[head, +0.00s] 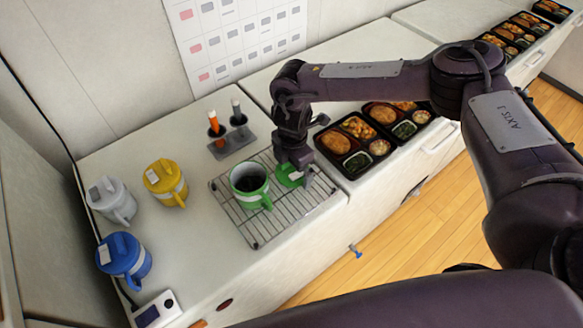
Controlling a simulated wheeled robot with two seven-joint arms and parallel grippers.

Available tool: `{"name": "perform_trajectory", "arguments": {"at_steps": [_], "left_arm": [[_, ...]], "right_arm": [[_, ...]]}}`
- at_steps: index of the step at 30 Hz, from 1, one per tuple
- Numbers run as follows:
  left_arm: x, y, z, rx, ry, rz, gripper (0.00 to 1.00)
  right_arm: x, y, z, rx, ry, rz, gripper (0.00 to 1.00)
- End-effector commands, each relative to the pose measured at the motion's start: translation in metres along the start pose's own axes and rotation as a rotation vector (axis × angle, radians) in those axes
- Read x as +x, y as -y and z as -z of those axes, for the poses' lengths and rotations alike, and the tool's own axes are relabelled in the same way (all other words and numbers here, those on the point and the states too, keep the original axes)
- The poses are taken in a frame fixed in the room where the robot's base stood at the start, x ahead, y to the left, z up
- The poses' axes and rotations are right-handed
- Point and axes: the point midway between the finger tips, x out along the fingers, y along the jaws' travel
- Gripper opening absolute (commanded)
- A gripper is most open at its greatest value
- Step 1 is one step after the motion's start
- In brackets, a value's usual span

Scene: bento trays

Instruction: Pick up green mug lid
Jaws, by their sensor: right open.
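The green mug lid (287,179) lies on the wire rack (249,241), to the right of the open green mug (249,184). The mug stands upright on the rack, and its dark inside shows. My right gripper (295,170) points down right at the lid and hides part of it. Its jaws are open. I cannot tell whether the fingers touch the lid. My left gripper is not in view.
Yellow (165,183), white (111,199) and blue (124,259) lidded mugs stand left of the rack. A grey holder (232,143) with markers stands behind it. Filled bento trays (357,142) sit close to the right. The counter's front edge (277,262) runs near the rack.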

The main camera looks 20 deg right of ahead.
Motion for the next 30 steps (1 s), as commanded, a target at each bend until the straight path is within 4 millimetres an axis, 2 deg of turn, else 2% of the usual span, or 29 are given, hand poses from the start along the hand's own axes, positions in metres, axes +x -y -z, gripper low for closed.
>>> {"name": "perform_trajectory", "arguments": {"at_steps": [2, 11, 23, 26, 30], "left_arm": [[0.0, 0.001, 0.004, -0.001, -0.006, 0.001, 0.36], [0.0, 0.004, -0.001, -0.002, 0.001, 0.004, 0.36], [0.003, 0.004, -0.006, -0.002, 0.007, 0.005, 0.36], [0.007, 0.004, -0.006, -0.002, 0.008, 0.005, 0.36], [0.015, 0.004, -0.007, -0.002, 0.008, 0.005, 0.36]], "right_arm": [[0.0, 0.0, 0.0, 0.0, 0.0, 0.0, 1.0], [0.0, 0.0, 0.0, 0.001, 0.0, 0.0, 0.61], [-0.008, -0.001, 0.0, 0.002, -0.002, -0.003, 0.6], [-0.018, -0.001, 0.0, 0.002, -0.002, -0.003, 0.6], [-0.045, -0.002, 0.0, 0.0, -0.002, -0.007, 0.6]]}}
